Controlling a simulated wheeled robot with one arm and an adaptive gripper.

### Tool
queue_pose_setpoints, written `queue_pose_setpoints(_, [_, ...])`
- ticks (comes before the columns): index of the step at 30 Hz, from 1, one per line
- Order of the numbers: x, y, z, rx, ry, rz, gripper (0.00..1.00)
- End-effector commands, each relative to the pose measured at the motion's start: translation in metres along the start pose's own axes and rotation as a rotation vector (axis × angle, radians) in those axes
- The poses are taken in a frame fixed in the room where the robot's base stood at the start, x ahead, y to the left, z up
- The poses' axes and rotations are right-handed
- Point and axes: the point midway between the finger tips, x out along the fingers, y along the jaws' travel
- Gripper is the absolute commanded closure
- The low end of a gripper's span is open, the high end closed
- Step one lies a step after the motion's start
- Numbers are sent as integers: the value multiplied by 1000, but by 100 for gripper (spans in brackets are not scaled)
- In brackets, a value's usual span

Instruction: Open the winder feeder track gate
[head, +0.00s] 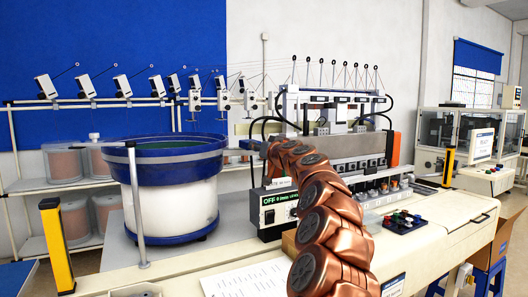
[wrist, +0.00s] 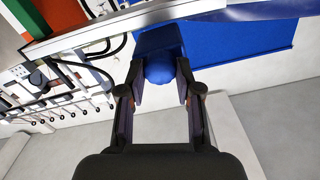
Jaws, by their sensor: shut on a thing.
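In the wrist view my gripper (wrist: 160,78) is shut on a blue rounded knob (wrist: 160,68) that joins a blue block (wrist: 158,42). One finger is on each side of it. This blue part sits at the edge of a long pale rail (wrist: 75,38), which looks like the feeder track. I cannot tell from the frames whether the gate is open or closed. In the head view my copper arm reaches toward the winder, and its links hide the gripper and the blue part. The bowl feeder (head: 178,190), white with a blue rim, stands left of the arm.
A controller box (head: 281,212) with a green "OFF" display stands close by my arm. The winding machine (head: 335,110) is behind it. A button panel (head: 403,221) is on the right of the bench. Yellow posts (head: 57,245) stand at the front left and right.

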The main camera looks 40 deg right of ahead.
Motion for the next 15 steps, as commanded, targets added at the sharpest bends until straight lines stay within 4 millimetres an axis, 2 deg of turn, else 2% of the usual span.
queue_pose_setpoints(5, [1,0,0,-1,-2,0,100])
queue_pose_setpoints(6, [1,0,0,-1,-2,0,63])
queue_pose_setpoints(12, [0,0,0,-1,-1,0,42])
queue_pose_setpoints(15, [0,1,0,-1,-1,1,41])
